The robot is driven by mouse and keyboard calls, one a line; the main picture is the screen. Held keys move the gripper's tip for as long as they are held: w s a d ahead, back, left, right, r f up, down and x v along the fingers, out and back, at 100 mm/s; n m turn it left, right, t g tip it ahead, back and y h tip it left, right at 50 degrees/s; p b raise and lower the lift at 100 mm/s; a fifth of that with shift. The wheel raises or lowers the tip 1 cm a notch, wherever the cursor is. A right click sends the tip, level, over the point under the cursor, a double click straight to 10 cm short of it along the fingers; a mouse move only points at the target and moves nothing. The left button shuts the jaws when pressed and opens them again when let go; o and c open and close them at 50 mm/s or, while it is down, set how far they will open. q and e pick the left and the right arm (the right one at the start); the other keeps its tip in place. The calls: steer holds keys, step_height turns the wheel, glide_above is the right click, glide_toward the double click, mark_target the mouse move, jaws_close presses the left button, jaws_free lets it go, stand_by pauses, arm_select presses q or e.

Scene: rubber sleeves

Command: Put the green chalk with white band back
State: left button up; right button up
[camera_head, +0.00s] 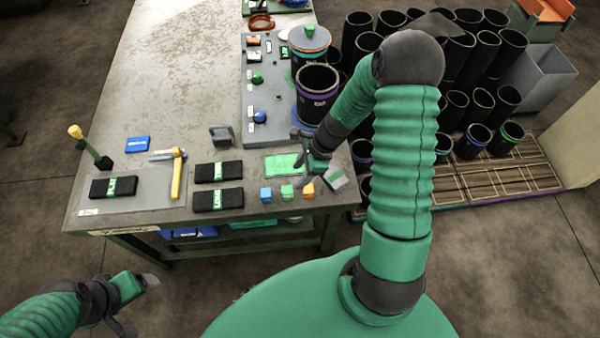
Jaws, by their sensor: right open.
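A small green block (287,191), which looks like the green chalk, stands near the front edge of the table (170,60). It sits between a blue block (266,194) and an orange block (308,189). A white band on it is too small to make out. My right gripper (303,150) is open above the table, just behind the small blocks and over the edge of a bright green pad (283,164). I see nothing held in it. My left gripper (143,305) is at the lower left, off the table, with its fingers apart and empty.
A grey board (262,90) with small parts and a black sleeve (316,93) are behind. Many black sleeves (480,60) stand at right.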

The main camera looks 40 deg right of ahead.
arm_select(q)
steer(key=f+b, duration=0.3)
steer(key=shift+a+f, duration=0.15)
steer(key=shift+a, duration=0.05)
arm_select(e)
steer(key=s+a+r+n+h, duration=0.2)
steer(key=a+r+n, duration=0.3)
steer(key=n, duration=0.7)
steer(key=s+a+r+n+h, duration=0.1)
steer(key=s+a+r+n, duration=0.3)
steer(key=n, duration=0.8)
steer(key=s+a, duration=0.1)
steer(key=a, duration=0.1)
steer(key=shift+a+r+h, duration=0.35)
steer(key=shift+r+h, duration=0.05)
arm_select(q)
steer(key=shift+d, duration=0.35)
arm_select(e)
steer(key=shift+d, duration=0.35)
